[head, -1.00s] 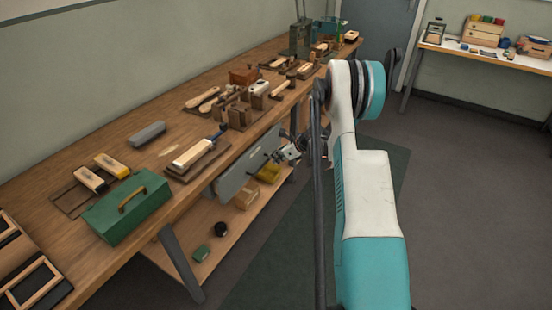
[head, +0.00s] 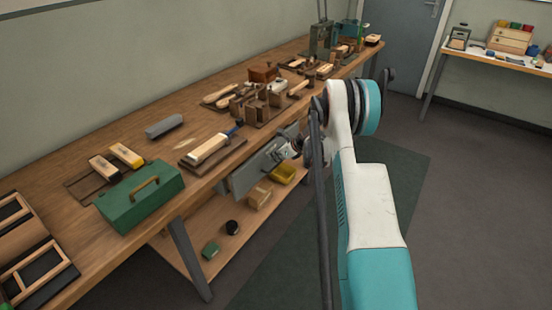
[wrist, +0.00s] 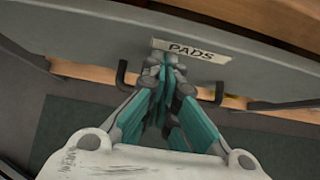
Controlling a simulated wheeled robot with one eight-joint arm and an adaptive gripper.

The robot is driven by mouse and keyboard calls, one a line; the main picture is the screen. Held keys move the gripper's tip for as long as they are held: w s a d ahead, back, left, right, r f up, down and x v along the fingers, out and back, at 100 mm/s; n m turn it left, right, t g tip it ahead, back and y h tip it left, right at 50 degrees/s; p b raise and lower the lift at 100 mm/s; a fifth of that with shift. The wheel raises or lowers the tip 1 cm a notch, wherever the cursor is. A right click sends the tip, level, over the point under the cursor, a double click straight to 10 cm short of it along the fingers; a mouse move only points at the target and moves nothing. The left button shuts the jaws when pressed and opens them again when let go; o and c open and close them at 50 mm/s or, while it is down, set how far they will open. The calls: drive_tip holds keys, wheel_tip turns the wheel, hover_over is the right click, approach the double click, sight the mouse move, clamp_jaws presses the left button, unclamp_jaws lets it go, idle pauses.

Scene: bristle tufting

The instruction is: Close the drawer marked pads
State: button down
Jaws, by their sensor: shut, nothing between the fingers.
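The drawer marked pads has a grey front (head: 246,181) under the front edge of the wooden workbench. In the wrist view its grey front (wrist: 85,45) spans the picture, with a white PADS label (wrist: 205,53) and a dark bar handle (wrist: 219,93) whose ends show either side of my gripper. My gripper (wrist: 168,62) is shut and empty, its fingertips at the front just below the label, covering the handle's middle. I cannot tell whether they touch. In the head view my gripper (head: 289,150) is at the drawer front, partly hidden by my arm. How far the drawer stands out is unclear.
The workbench (head: 110,135) carries a green toolbox (head: 142,200), brushes, wooden blocks and a grey block (head: 165,128). A lower shelf (head: 185,252) holds a yellow bin (head: 284,173) and small boxes. A bench leg (head: 190,260) stands left of the drawer. The floor at right is clear.

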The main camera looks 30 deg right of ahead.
sight(267, 151)
drive_tip(key=w, duration=0.1)
drive_tip(key=w+a, duration=0.1)
drive_tip(key=w, duration=0.2)
drive_tip(key=shift+w+a, duration=0.2)
drive_tip(key=shift+a, duration=0.2)
drive_tip(key=shift+w, duration=0.1)
